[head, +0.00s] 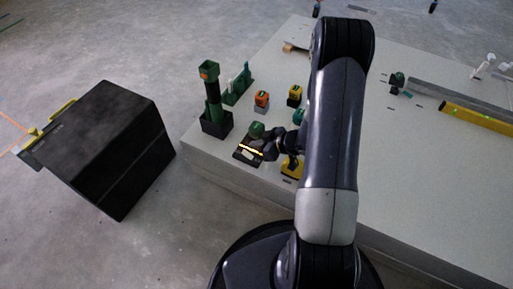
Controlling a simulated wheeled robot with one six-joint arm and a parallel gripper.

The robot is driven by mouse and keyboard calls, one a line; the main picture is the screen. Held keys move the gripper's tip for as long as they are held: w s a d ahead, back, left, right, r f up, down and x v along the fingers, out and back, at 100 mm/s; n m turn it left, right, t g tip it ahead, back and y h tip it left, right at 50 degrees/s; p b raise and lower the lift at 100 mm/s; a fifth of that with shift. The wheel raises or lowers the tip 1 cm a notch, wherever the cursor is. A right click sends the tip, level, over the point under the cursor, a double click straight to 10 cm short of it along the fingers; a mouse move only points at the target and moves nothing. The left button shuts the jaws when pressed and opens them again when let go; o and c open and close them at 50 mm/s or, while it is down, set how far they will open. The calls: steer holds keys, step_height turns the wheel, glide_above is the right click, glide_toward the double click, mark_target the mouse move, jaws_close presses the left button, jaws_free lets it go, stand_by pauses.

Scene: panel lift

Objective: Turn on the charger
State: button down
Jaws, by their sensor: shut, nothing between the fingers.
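A dark, low box that looks like the charger (246,151) sits near the left front corner of the pale table. My gripper (270,151) is shut and empty, low at the right side of the box. I cannot tell whether it touches the box. My own arm arches over the table and hides what lies behind it.
On the table (400,190) are a green-and-black tool upright in a dark holder (212,112), a green rack (238,85), an orange block (262,100) and yellow blocks (295,95). A yellow level (475,115) lies right. A large black case (105,145) stands on the floor left.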

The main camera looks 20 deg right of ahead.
step_height(320, 180, up, 5)
steer(key=shift+r+p, duration=0.15)
steer(key=shift+p, duration=0.8)
steer(key=f+b, duration=0.1)
steer(key=f, duration=0.1)
steer(key=f+b, duration=0.1)
steer(key=f, duration=0.1)
steer(key=f+b, duration=0.2)
steer(key=shift+s+d+f, duration=0.3)
steer(key=shift+d+f, duration=0.1)
steer(key=p+v, duration=0.4)
steer(key=v, duration=0.5)
steer(key=shift+s+r, duration=0.1)
